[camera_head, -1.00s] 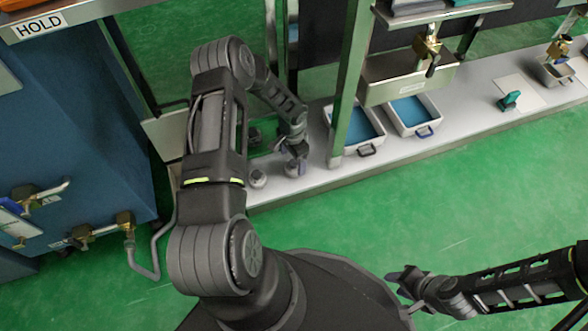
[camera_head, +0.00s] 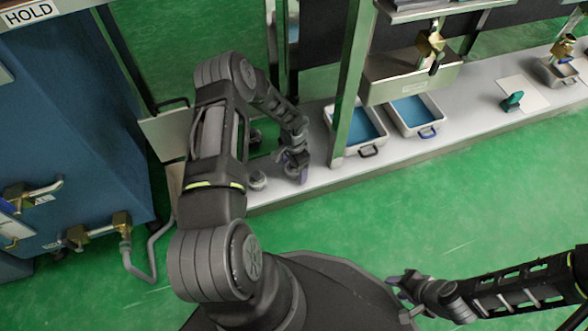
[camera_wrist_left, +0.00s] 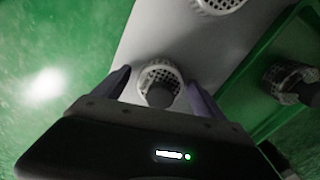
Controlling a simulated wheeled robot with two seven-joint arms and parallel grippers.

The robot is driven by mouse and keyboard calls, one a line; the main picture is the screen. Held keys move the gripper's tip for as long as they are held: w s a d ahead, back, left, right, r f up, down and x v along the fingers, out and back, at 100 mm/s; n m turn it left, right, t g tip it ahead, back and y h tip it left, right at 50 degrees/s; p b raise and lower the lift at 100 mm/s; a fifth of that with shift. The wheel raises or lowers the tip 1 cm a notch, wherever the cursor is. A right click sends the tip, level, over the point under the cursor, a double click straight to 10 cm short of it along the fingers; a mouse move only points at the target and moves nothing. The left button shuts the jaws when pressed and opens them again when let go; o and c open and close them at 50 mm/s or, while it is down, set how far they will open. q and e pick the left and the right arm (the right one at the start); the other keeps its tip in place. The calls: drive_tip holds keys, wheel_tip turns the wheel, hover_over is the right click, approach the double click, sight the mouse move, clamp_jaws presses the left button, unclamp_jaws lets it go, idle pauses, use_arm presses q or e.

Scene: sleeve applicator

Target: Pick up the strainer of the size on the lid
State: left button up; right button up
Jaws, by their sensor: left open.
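My left gripper (camera_head: 296,174) is low over the white bench at its left end. In the left wrist view its fingers (camera_wrist_left: 158,88) are apart, one on each side of a pale, perforated round strainer (camera_wrist_left: 158,76) with a dark middle. I cannot tell whether they touch it. A second pale strainer (camera_wrist_left: 218,4) is cut off by that view's top edge. A pale strainer (camera_head: 257,180) stands left of the gripper in the head view. A darker strainer (camera_wrist_left: 284,76) is in the green tray (camera_wrist_left: 252,112). I cannot make out a lid. My right gripper (camera_head: 398,283) is far from the bench.
A blue cabinet (camera_head: 75,120) stands at the left. Green floor (camera_head: 480,205) in front is clear.

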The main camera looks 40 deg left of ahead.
use_arm(q)
drive_tip(key=shift+c, duration=0.5)
drive_tip(key=c, duration=1.5)
drive_tip(key=shift+o, duration=0.2)
wheel_tip(320, 180, up, 10)
drive_tip(key=p, duration=0.4)
